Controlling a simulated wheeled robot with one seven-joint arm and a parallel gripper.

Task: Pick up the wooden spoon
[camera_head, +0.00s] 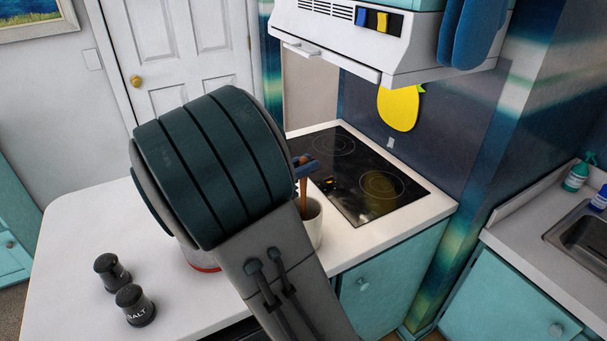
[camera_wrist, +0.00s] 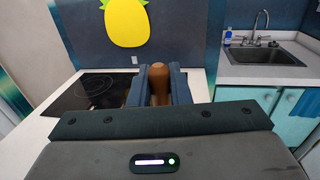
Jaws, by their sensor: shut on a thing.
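The wooden spoon (camera_head: 304,198) stands in a light-coloured crock (camera_head: 315,222) on the white counter, to the right of my arm in the head view. The spoon's rounded brown end (camera_wrist: 158,82) shows between the two blue fingers in the wrist view. My gripper (camera_head: 303,163) is shut on the spoon near its upper end; it also shows in the wrist view (camera_wrist: 159,88). The lower part of the spoon is hidden inside the crock. My arm covers part of the crock's left side.
A black cooktop (camera_head: 365,180) lies just behind the crock, under a white range hood (camera_head: 345,40). Salt and pepper shakers (camera_head: 134,304) stand at the counter's left. A red-based object (camera_head: 205,267) is mostly hidden by my arm. A sink (camera_head: 583,245) is at right.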

